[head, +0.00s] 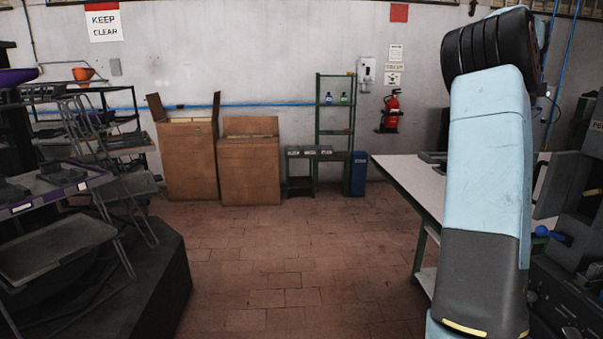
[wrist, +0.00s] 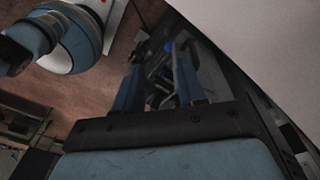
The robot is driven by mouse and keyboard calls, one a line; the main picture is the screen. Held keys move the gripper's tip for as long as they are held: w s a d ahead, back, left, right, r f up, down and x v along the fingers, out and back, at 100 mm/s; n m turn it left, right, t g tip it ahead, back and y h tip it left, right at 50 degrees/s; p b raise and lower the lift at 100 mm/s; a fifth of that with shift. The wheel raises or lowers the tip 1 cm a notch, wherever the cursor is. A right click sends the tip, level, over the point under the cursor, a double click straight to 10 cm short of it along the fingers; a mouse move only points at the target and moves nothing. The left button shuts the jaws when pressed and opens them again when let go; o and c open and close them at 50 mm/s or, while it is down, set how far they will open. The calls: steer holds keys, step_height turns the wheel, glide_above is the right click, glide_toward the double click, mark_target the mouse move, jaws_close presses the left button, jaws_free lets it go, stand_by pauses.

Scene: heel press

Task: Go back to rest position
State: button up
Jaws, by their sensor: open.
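My gripper (wrist: 156,75) shows in the wrist view, its two blue fingers apart with a gap between them. I see nothing held between the fingers. Behind the gap lie dark shapes that I cannot make out. In the head view my arm stands raised at the right side, and the gripper itself is not visible there.
A white-topped table (head: 412,188) stands right of centre, partly behind my arm. A dark machine (head: 575,215) is at the far right. Racks with trays (head: 60,240) fill the left. Cardboard boxes (head: 250,170) stand by the back wall. The middle floor is clear.

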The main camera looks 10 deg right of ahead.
steer(key=s+a+f+n+t, duration=0.1)
steer(key=s+a+n, duration=0.3)
steer(key=a, duration=0.6)
steer(key=s+a+n+t, duration=0.2)
steer(key=a+n, duration=0.5)
steer(key=a, duration=0.3)
steer(key=s+a+f+n+t, duration=0.1)
steer(key=s+a+n, duration=0.3)
steer(key=a, duration=0.5)
steer(key=s+a+f+n+t, duration=0.1)
steer(key=s+a+f+n, duration=0.4)
steer(key=a, duration=0.3)
steer(key=s+a+f+n+t, duration=0.1)
steer(key=s+a+f+n, duration=0.4)
steer(key=s+a+n, duration=0.2)
steer(key=shift+s+a+f+n+t, duration=0.35)
steer(key=shift+s+a, duration=0.3)
steer(key=shift+a, duration=0.5)
steer(key=shift+a, duration=0.1)
